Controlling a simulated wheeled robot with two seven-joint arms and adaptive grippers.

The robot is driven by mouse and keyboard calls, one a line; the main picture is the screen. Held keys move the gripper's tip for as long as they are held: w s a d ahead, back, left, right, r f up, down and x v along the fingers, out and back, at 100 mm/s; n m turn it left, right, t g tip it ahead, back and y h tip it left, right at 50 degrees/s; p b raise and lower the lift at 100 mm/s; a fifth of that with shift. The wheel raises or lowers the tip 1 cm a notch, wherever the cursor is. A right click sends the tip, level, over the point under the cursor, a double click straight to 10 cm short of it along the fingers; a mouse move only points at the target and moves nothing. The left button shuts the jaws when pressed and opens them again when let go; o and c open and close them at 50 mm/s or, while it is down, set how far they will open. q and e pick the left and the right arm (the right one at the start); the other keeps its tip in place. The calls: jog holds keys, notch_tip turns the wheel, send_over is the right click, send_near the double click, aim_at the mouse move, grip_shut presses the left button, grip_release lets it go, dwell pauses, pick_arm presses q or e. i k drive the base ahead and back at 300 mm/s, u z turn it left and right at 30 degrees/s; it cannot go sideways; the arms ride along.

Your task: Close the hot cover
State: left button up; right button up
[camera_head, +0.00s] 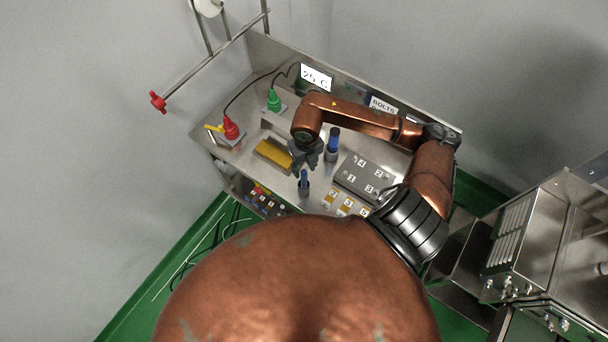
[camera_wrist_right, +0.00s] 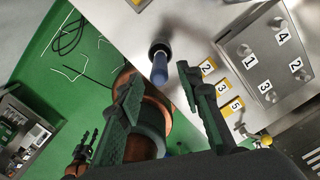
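No lettering that reads "hot" is legible, so I cannot tell for sure which part is the hot cover. A yellow block (camera_head: 273,153), possibly the cover or its handle, lies on the steel bench just left of my right gripper (camera_head: 306,158). This gripper hangs over the bench between two blue-handled tools. In the right wrist view its fingers (camera_wrist_right: 157,76) are apart, with a blue handle (camera_wrist_right: 159,68) beyond the gap; contact is not seen. What looks like my left gripper (camera_wrist_right: 88,146) shows small in the wrist view; its opening is unclear. It is outside the head view.
A grey plate (camera_head: 364,176) with numbered spots and yellow number tags (camera_head: 345,204) lie to the right. A red plug (camera_head: 231,128) and a green plug (camera_head: 274,101) stand on the left with cables. A display reading 25 C (camera_head: 316,77) stands at the back wall.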

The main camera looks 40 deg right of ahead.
aim_at(280, 127)
jog(key=z, duration=1.25)
jog(key=k, duration=0.05)
jog(key=z, duration=0.05)
